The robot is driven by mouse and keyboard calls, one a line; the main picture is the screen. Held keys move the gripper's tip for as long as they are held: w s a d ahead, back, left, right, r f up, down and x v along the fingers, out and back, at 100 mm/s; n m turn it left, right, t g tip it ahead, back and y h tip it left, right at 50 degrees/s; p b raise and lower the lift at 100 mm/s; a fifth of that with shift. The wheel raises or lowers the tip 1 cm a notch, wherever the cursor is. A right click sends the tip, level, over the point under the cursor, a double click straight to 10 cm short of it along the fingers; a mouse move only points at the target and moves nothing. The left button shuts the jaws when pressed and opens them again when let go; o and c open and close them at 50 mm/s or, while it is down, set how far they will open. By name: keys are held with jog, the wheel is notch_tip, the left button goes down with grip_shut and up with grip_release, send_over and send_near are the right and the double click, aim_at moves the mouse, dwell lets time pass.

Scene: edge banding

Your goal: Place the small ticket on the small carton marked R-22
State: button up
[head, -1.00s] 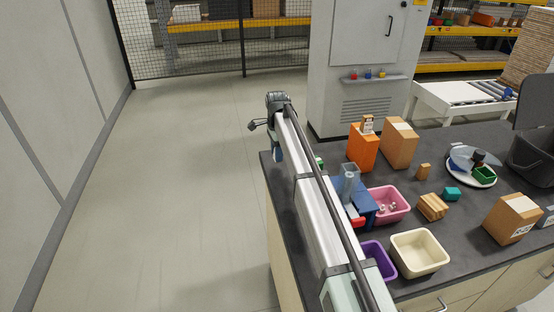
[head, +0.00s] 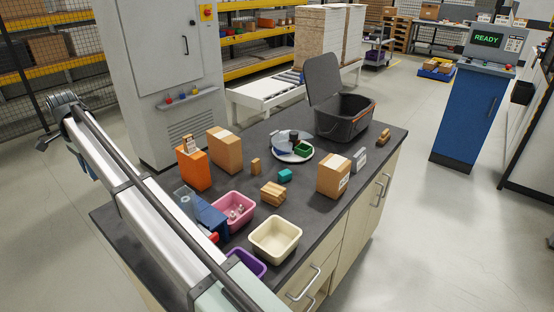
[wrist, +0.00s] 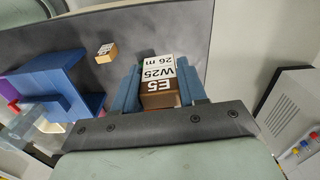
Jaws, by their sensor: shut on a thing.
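In the wrist view my gripper (wrist: 158,84) is shut on a small brown block bearing a white printed label (wrist: 160,73), which reads E5, W25, 26 m. I cannot tell for sure that this is the small ticket. In the head view only a bit of my gripper (head: 87,165) shows below the arm's far end, and the held thing is hidden. A brown carton with a white side label (head: 333,174) stands on the right part of the dark table; its print is too small to read surely.
An orange box (head: 194,170), a taller carton (head: 225,152), a pink bin (head: 233,211), a cream bin (head: 275,239) and a blue stand (head: 207,215) crowd the table's middle. A small labelled block (wrist: 106,52) lies apart in the wrist view. A grey bin (head: 343,120) stands behind the labelled carton.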

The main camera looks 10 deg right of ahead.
notch_tip(320, 180, up, 9)
jog(key=shift+w+d+r, duration=0.1)
jog(key=shift+r, duration=0.1)
jog(key=w+d+m, duration=0.1)
jog(key=w+d, duration=0.3)
jog(key=d, duration=0.4)
jog(key=w+d+m, duration=0.1)
jog(key=w+d, duration=0.4)
jog(key=d, duration=0.4)
jog(key=m, duration=0.8)
send_over(334, 162)
notch_tip(334, 162, down, 5)
jog(key=shift+w+f, duration=0.1)
jog(key=shift+f, duration=5.15)
jog(key=shift+f, duration=0.15)
jog(key=o, duration=1)
